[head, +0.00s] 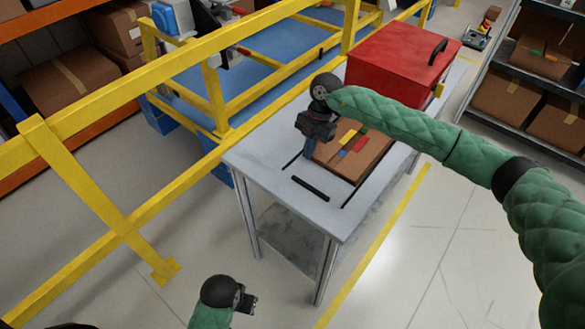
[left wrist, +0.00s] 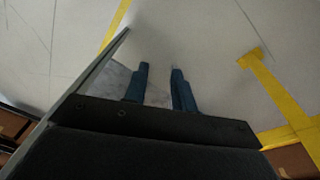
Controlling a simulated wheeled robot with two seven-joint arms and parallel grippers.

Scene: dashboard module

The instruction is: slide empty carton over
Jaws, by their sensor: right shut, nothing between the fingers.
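A brown carton (head: 372,160) with small red, yellow, green and blue pieces on its top sits on the grey table (head: 250,160) in the head view. My right gripper (head: 309,150) is shut and empty, pointing down at the carton's left side. I cannot tell whether it touches the carton. My right arm hides part of the carton's far side. My left gripper (head: 248,302) is low in front of the table, away from the carton. In the left wrist view its two blue fingers (left wrist: 160,72) are apart with nothing between them.
A red box (head: 395,58) with a black handle stands at the table's far end. A black bar (head: 310,188) and black lines mark the near tabletop. A yellow railing (head: 100,80) runs along the left. A shelf with cartons (head: 505,100) stands at right.

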